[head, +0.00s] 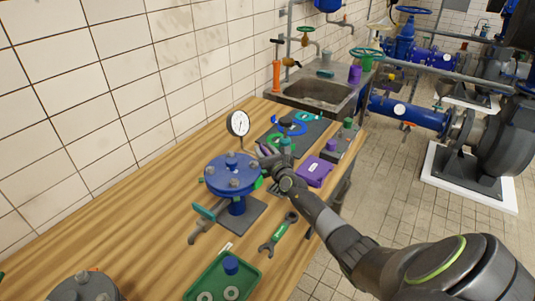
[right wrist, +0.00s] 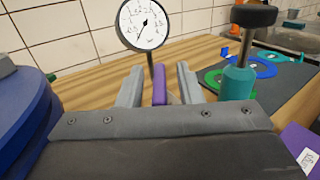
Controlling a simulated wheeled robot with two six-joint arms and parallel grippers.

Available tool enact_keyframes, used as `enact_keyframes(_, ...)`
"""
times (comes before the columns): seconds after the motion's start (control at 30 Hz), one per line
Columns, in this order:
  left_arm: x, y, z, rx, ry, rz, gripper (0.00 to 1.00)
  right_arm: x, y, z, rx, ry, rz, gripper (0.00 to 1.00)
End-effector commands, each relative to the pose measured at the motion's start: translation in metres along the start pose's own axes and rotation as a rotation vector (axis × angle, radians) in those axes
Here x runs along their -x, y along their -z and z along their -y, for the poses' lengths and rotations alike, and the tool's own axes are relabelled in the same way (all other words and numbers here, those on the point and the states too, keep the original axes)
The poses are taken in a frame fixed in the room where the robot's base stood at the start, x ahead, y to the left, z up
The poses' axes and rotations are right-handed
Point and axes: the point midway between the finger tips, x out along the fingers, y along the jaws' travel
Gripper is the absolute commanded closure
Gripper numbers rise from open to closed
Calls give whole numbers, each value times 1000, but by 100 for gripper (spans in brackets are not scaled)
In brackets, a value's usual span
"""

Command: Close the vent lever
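A blue bolted flange vessel (head: 232,175) stands on the wooden bench, with a teal-handled lever (head: 205,212) low on its left side. Its blue edge fills the left of the right wrist view (right wrist: 22,115). My right gripper (head: 267,158) is just right of the vessel. In the right wrist view its two fingers (right wrist: 159,86) stand apart, with a narrow purple upright piece (right wrist: 159,85) between them and a gap on each side. I cannot tell for sure whether this purple piece is the vent lever. My left gripper is not in view.
A pressure gauge (head: 238,123) stands behind the gripper. A teal cylinder with a black top (right wrist: 240,60) is close on the gripper's right. A purple case (head: 314,172), a spanner (head: 279,234) and a green tray (head: 190,292) lie on the bench. A sink (head: 318,92) is beyond.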

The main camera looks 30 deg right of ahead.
Motion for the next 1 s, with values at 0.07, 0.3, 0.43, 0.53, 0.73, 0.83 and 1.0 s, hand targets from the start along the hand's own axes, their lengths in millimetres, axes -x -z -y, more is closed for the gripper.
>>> enact_keyframes(0.07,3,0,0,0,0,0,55,3,0,0,0,0,-1,67)
enact_keyframes(0.3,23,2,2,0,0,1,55,36,-2,0,-1,0,-4,67)
enact_keyframes(0.43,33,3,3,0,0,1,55,61,-3,0,-1,0,-3,67)
enact_keyframes(0.53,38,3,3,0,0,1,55,82,-1,0,-1,0,-3,67)
enact_keyframes(0.73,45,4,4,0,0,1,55,122,-1,0,-2,1,-2,67)
enact_keyframes(0.83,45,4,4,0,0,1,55,140,0,0,-1,0,-1,67)
enact_keyframes(1.0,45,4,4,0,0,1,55,162,0,0,0,0,0,67)
